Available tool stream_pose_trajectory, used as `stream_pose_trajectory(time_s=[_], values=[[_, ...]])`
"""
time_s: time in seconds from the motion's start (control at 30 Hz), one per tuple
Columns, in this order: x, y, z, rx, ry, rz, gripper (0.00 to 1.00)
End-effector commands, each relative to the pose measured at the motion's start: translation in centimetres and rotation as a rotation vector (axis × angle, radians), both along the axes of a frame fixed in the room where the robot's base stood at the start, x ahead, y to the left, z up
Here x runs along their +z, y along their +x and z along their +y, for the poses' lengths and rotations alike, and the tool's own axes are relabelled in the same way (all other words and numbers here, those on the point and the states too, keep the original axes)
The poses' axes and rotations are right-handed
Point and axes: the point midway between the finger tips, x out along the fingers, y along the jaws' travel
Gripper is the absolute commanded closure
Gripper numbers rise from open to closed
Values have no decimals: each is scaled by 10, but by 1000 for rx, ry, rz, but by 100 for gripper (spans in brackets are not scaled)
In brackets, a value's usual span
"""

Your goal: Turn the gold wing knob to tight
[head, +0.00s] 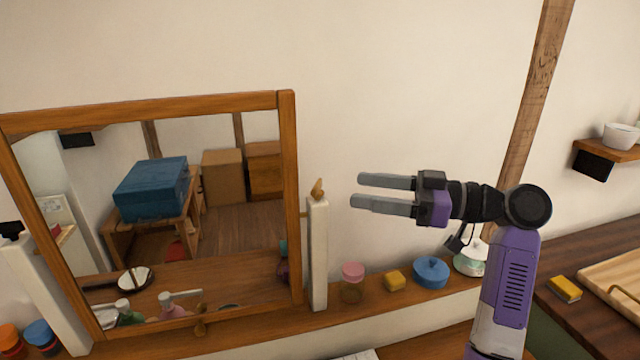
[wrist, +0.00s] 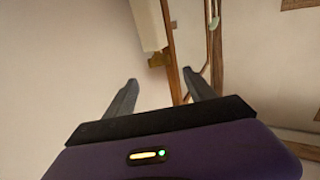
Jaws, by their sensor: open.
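The gold wing knob (head: 318,188) sits at the top of the white post on the right side of the mirror, with its wing pointing roughly upright. In the wrist view the knob (wrist: 158,59) shows ahead, between the lines of the two fingers, beside the wooden frame edge. My gripper (head: 357,190) is open and empty, held level to the right of the knob with its fingers pointing left at it. A gap is left between the fingertips and the knob. In the wrist view the gripper (wrist: 160,77) has both fingers spread apart.
The wood-framed mirror (head: 289,200) stands tilted beside the white post (head: 318,260). The wall above is clear; a wooden beam (head: 540,80) stands at right.

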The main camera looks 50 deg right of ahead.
Motion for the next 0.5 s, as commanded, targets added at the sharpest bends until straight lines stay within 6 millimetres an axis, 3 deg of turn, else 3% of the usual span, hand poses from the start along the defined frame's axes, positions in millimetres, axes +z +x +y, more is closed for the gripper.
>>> stream_pose_trajectory(time_s=[0.3,0.5], values=[[1,43,22,3,2,2,36],[0,61,30,0,3,3,36]])
